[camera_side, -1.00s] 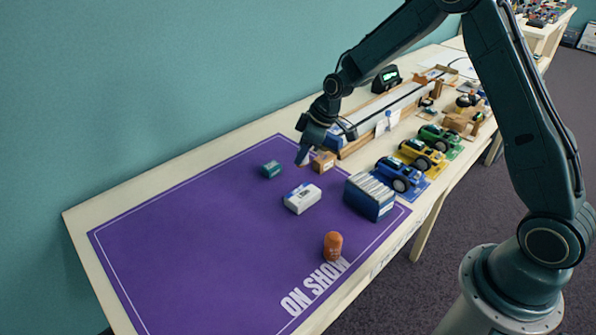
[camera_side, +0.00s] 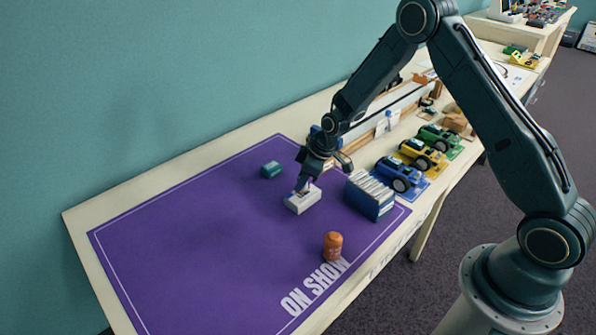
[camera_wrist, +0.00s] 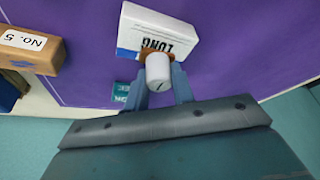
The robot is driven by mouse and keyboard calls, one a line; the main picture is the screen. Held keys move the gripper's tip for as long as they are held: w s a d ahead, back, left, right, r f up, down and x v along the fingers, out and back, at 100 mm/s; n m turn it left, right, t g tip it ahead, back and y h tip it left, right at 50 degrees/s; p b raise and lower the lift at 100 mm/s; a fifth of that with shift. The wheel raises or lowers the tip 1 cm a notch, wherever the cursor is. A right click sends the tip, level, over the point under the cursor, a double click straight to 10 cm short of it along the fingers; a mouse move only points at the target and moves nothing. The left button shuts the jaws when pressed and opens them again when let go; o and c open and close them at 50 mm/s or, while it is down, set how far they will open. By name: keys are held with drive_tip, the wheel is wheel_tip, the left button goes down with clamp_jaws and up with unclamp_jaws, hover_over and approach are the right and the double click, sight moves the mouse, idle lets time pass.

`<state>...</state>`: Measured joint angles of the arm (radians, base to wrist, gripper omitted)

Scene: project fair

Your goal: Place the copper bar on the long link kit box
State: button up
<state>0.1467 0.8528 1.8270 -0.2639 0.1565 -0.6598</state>
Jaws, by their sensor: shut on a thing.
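The long link kit box (camera_side: 303,203) is white with a blue side and lies on the purple mat. In the wrist view its printed face (camera_wrist: 158,25) shows the word LONG. My gripper (camera_side: 301,187) is at the box's back edge, pointing down. In the wrist view my gripper (camera_wrist: 163,88) is shut on the copper bar, whose pale grey end (camera_wrist: 158,70) faces the camera. A copper-brown part shows behind that end and overlaps the box's edge. I cannot tell whether the bar touches the box.
A wooden No. 5 block (camera_wrist: 32,50) is left of the kit box in the wrist view. Toy cars (camera_side: 398,174) stand right. The mat's left is clear.

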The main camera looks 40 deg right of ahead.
drive_tip(key=shift+f, duration=0.5)
drive_tip(key=shift+f, duration=0.1)
drive_tip(key=o, duration=1)
drive_tip(key=v, duration=1.2)
drive_tip(key=shift+a, duration=0.1)
